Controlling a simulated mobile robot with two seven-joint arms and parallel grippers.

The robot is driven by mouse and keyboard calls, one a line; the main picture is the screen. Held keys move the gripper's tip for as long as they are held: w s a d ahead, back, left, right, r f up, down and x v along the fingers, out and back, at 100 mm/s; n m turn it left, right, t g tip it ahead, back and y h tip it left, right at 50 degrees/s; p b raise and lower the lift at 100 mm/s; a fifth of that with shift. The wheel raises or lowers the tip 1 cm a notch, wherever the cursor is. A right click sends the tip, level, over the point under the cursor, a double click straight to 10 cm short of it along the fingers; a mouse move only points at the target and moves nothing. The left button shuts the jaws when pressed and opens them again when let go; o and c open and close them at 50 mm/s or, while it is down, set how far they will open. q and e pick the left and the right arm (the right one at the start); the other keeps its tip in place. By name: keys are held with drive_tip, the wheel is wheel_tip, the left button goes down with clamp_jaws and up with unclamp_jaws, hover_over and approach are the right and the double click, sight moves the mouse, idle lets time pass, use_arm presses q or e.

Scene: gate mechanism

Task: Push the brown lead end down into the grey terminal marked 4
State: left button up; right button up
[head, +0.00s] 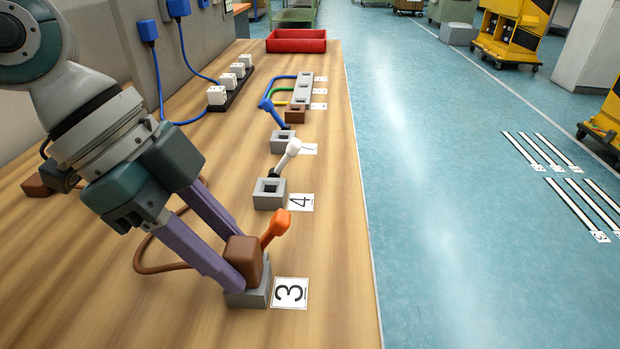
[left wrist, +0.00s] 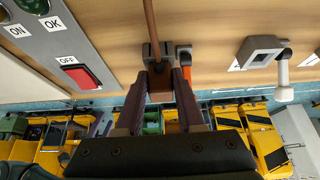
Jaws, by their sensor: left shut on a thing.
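The brown lead end (head: 243,260) is a brown block between the purple fingers of my left gripper (head: 233,268), which is shut on it. It stands upright at the grey terminal marked 3 (head: 262,295), which has an orange lever (head: 275,229). I cannot tell how deep it sits. The grey terminal marked 4 (head: 268,201) is farther back, with an empty square opening and a white lever (head: 289,154). In the left wrist view the lead end (left wrist: 160,88) shows between the fingers, and terminal 4 (left wrist: 262,48) is at the right.
The brown cable (head: 150,267) loops to the left over the table. Behind terminal 4 stand another grey terminal (head: 282,146) with a blue lever and a grey block with coloured leads. A red tray (head: 297,41) is at the far end. A panel with a red OFF switch (left wrist: 80,76) shows.

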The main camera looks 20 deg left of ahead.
sight(256, 244)
use_arm(q)
drive_tip(key=shift+r+p, duration=0.35)
drive_tip(key=shift+p, duration=0.1)
clamp_jaws()
idle(0.3)
drive_tip(key=shift+r+p, duration=2.8)
drive_tip(key=shift+p, duration=0.3)
drive_tip(key=shift+w, duration=0.15)
drive_tip(key=shift+w+a+f, duration=0.1)
drive_tip(key=shift+w, duration=0.15)
drive_tip(key=shift+w+a+f+b, duration=0.15)
drive_tip(key=shift+w+a+b, duration=0.65)
drive_tip(key=shift+w, duration=1.3)
drive_tip(key=shift+w+a+f+b, duration=0.15)
drive_tip(key=shift+w+a+b, duration=0.2)
drive_tip(key=shift+w+b, duration=1.3)
drive_tip(key=shift+w+a+f+b, duration=0.15)
drive_tip(key=shift+w+a+b, duration=0.35)
drive_tip(key=shift+w, duration=2.1)
drive_tip(key=shift+a, duration=0.15)
drive_tip(key=shift+f, duration=0.15)
